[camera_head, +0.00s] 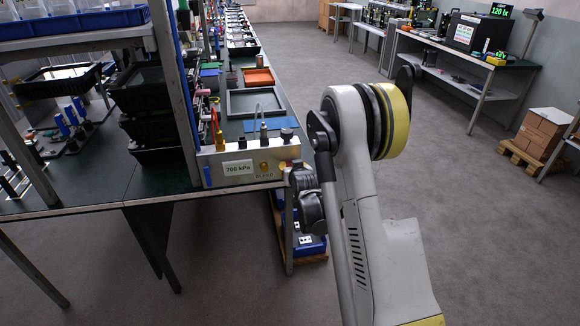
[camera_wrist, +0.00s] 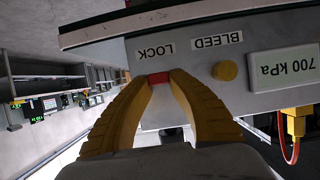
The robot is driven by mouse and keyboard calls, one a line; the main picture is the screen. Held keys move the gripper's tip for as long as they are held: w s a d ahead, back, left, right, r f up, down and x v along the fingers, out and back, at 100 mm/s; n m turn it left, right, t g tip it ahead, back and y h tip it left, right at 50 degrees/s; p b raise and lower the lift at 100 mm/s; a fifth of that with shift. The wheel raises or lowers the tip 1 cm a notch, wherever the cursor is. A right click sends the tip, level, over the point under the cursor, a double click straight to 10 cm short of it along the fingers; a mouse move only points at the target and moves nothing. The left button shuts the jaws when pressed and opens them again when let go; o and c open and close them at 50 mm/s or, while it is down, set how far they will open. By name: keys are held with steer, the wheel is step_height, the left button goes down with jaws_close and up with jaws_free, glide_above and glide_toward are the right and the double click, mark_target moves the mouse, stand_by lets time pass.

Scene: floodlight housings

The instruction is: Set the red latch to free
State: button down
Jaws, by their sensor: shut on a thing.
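A pale control box (camera_head: 225,157) stands at the near end of the long bench, and its panel fills the upper part of the wrist view (camera_wrist: 199,92), upside down. The red latch (camera_wrist: 158,77) shows as a small red piece between the yellow fingertips of my gripper (camera_wrist: 160,84). My gripper is shut on it, and the fingers hide part of it. A LOCK label (camera_wrist: 155,50) is beside the latch. No free label is visible. In the head view my gripper (camera_head: 296,176) is at the box's right end, and the latch is not clear.
The panel also bears an amber BLEED knob (camera_wrist: 225,70) and a 700 kPa display (camera_wrist: 284,66). An orange fitting with a red hose (camera_wrist: 294,124) is close by. Trays (camera_head: 257,101) stand along the bench. Open floor lies right of my arm.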

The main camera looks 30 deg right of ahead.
mark_target(289, 155)
steer(key=shift+r, duration=0.1)
step_height(289, 155, up, 4)
steer(key=shift+p, duration=1.15)
steer(key=shift+w, duration=0.1)
steer(key=c, duration=1.2)
jaws_free()
steer(key=v, duration=1.2)
